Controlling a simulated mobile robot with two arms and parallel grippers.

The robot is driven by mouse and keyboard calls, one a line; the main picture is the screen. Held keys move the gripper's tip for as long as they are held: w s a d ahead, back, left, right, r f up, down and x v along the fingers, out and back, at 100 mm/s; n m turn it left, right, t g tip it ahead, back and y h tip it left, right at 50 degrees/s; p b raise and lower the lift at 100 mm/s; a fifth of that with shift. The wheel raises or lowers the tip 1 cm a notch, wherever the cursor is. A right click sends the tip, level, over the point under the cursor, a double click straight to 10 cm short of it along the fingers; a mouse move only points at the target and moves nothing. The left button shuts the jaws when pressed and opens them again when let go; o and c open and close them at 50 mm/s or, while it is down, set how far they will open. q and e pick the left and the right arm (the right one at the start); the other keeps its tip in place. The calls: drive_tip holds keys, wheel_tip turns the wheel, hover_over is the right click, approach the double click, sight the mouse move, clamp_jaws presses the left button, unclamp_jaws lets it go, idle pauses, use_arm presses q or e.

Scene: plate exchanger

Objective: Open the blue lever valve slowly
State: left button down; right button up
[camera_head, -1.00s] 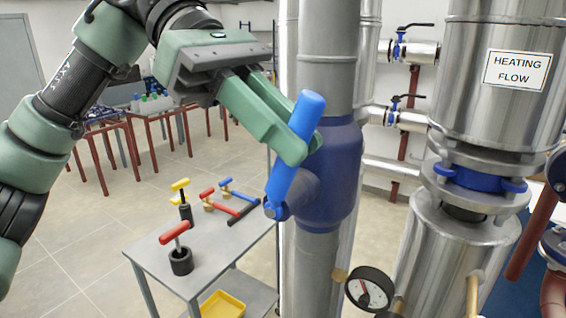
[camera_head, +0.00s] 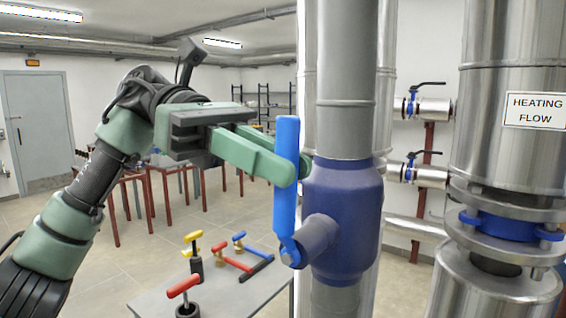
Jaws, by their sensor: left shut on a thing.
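The blue lever (camera_head: 286,205) stands nearly upright in the head view, its lower end joined to the stem of the blue valve body (camera_head: 345,215) on a grey vertical pipe. My left gripper (camera_head: 290,168) comes in from the left and is shut on the upper half of the lever. One green finger lies in front, to the left of the lever, and another fingertip shows just to its right. My right gripper is not in view.
A small grey table (camera_head: 225,285) below holds a red-handled tool (camera_head: 184,288), a yellow-handled tool (camera_head: 194,255) and other handles. A large metal pipe labelled HEATING FLOW (camera_head: 535,110) stands at the right.

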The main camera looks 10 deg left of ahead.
use_arm(q)
drive_tip(key=shift+w+f, duration=0.1)
drive_tip(key=shift+f, duration=0.2)
drive_tip(key=c, duration=1.4)
unclamp_jaws()
drive_tip(key=shift+a, duration=0.2)
drive_tip(key=shift+w+a+r, duration=0.1)
drive_tip(key=shift+w+a, duration=0.05)
drive_tip(key=b+v, duration=0.1)
drive_tip(key=v, duration=0.6)
drive_tip(key=shift+w+a, duration=0.2)
drive_tip(key=shift+a, duration=0.15)
